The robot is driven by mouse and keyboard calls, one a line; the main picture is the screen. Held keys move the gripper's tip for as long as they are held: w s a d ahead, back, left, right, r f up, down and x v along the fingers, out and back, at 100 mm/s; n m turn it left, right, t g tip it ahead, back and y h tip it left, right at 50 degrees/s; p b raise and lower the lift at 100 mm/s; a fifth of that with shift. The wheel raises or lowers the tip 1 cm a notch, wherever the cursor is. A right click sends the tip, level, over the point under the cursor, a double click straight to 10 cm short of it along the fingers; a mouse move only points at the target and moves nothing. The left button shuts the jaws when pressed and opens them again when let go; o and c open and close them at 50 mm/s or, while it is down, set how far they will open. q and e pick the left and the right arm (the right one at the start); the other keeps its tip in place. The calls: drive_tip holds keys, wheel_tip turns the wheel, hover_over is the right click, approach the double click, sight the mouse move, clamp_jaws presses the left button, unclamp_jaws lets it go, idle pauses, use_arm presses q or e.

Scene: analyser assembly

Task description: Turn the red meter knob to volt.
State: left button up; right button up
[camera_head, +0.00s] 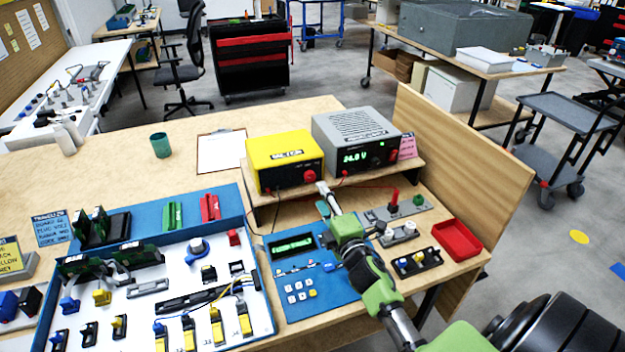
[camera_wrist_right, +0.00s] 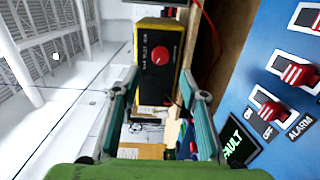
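The yellow meter (camera_head: 284,158) stands on the wooden shelf, its front towards me. Its red knob (camera_head: 310,177) is at the lower right of the dark front. In the right wrist view the red knob (camera_wrist_right: 160,57) sits on the black face of the meter (camera_wrist_right: 158,89), beside small white labels too small to read surely. I cannot tell which label it points at. My right gripper (camera_head: 323,198) is just in front of and below the meter. In the wrist view my right gripper (camera_wrist_right: 158,85) is open, its fingers either side of the meter face, with nothing between them. My left gripper is not in view.
A grey power supply (camera_head: 349,135) with a green display stands right of the meter. A blue panel (camera_head: 312,270) with switches and buttons lies below, near my right arm. A red tray (camera_head: 457,240) and connector blocks are at right. A clipboard (camera_head: 221,152) lies at the back left.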

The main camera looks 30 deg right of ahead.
sight(311, 178)
drive_tip(key=x, duration=0.7)
drive_tip(key=shift+w, duration=0.2)
drive_tip(key=shift+w+d+f, duration=0.1)
drive_tip(key=shift+w, duration=0.35)
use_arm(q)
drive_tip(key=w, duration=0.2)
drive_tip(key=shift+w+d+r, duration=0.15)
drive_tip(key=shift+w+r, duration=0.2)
use_arm(e)
drive_tip(key=c, duration=1.1)
